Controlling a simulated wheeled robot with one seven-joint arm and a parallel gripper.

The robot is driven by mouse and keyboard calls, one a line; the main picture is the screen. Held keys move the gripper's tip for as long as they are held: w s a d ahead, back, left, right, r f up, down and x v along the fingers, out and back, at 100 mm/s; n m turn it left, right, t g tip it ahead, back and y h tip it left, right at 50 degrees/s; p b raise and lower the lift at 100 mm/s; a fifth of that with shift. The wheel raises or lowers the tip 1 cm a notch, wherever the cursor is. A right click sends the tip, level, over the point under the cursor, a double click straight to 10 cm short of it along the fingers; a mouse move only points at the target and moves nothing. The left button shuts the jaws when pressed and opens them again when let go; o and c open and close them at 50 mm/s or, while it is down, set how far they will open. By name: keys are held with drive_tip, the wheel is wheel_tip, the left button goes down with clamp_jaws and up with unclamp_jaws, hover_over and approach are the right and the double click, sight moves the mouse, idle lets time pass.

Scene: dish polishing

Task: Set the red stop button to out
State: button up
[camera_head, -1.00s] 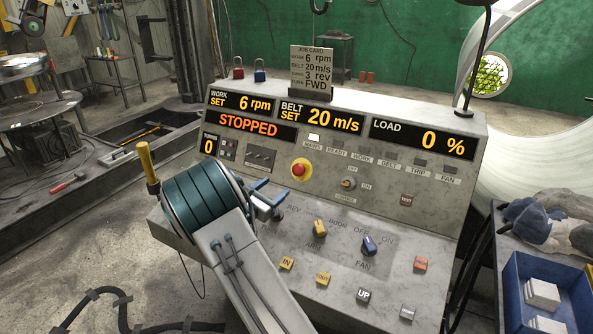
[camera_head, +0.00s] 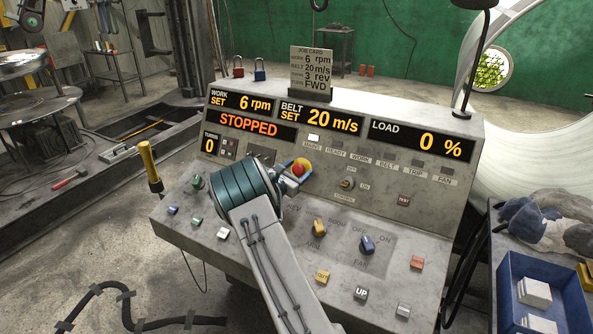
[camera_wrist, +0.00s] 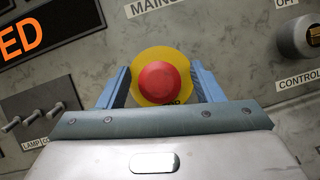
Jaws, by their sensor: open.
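The red stop button (camera_head: 298,169) sits on its round yellow plate on the upper sloped face of the grey control console (camera_head: 400,200). In the wrist view the red button (camera_wrist: 164,82) shows between the two blue fingers, with the yellow plate (camera_wrist: 140,62) behind it. My gripper (camera_head: 299,170) is open, with one finger on each side of the button. I cannot tell whether the fingers touch it. Whether the button is in or out cannot be told for sure. The lower front of the yellow plate is hidden by my gripper.
The display reads STOPPED (camera_head: 248,124). The control key switch (camera_head: 347,184) is right of the button, and a toggle row (camera_wrist: 38,118) shows at left in the wrist view. Knobs (camera_head: 367,244) and push buttons (camera_head: 361,294) fill the lower panel. A yellow-handled lever (camera_head: 150,165) stands at left.

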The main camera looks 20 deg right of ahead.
clamp_jaws()
drive_tip(key=shift+s+a+b, duration=0.1)
drive_tip(key=shift+a+b, duration=0.1)
drive_tip(key=shift+b, duration=0.15)
drive_tip(key=shift+s+a+r+b, duration=0.2)
drive_tip(key=shift+s+a+b, duration=0.05)
drive_tip(key=shift+a+b, duration=0.1)
unclamp_jaws()
drive_tip(key=shift+s+a+r, duration=0.1)
drive_tip(key=shift+r, duration=0.05)
